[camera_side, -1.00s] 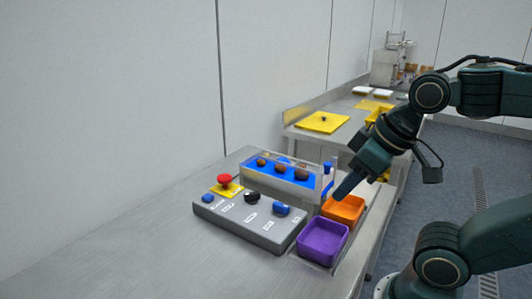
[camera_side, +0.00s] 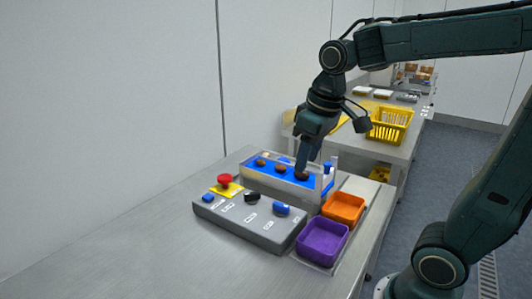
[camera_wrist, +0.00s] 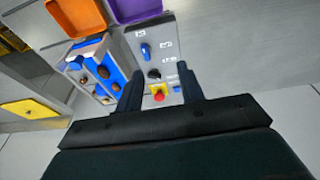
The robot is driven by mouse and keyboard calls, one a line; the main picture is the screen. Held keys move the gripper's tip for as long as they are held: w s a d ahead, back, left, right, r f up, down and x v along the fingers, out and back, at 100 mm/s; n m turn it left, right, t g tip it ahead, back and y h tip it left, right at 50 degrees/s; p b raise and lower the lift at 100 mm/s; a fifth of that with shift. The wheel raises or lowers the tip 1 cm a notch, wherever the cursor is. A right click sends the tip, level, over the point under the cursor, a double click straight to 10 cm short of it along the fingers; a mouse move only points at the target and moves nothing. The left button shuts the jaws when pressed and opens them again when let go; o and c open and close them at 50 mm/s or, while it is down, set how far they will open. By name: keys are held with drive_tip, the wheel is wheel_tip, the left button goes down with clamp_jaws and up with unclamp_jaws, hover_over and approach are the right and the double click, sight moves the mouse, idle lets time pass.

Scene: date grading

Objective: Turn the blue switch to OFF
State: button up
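A grey control panel (camera_side: 240,220) lies on the steel table. A blue knob (camera_side: 282,209) sits at its right end and also shows in the wrist view (camera_wrist: 146,52), with white labels beside it too small to read. A second, smaller blue control (camera_side: 207,198) sits at the panel's left end. I cannot tell from the labels which position is OFF. My gripper (camera_side: 302,172) hangs over the blue conveyor behind the panel, apart from the knob. In the wrist view my gripper (camera_wrist: 160,69) has its two fingers spread, with nothing between them.
A black knob (camera_side: 252,197) and a red mushroom button (camera_side: 224,180) sit between the blue controls. Dark dates lie on the blue conveyor (camera_side: 270,177). An orange bin (camera_side: 344,208) and a purple bin (camera_side: 322,241) stand right of the panel. The front table is clear.

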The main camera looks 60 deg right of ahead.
sight(281, 204)
drive_tip(key=w+d+f+g, duration=0.2)
drive_tip(key=w+d+f, duration=0.2)
drive_tip(key=w, duration=0.5)
drive_tip(key=shift+w+d+f+g, duration=0.25)
drive_tip(key=shift+d+f+g, duration=0.15)
drive_tip(key=shift+d, duration=0.55)
drive_tip(key=shift+f, duration=0.2)
wheel_tip(281, 204, down, 14)
drive_tip(key=shift+r, duration=0.25)
clamp_jaws()
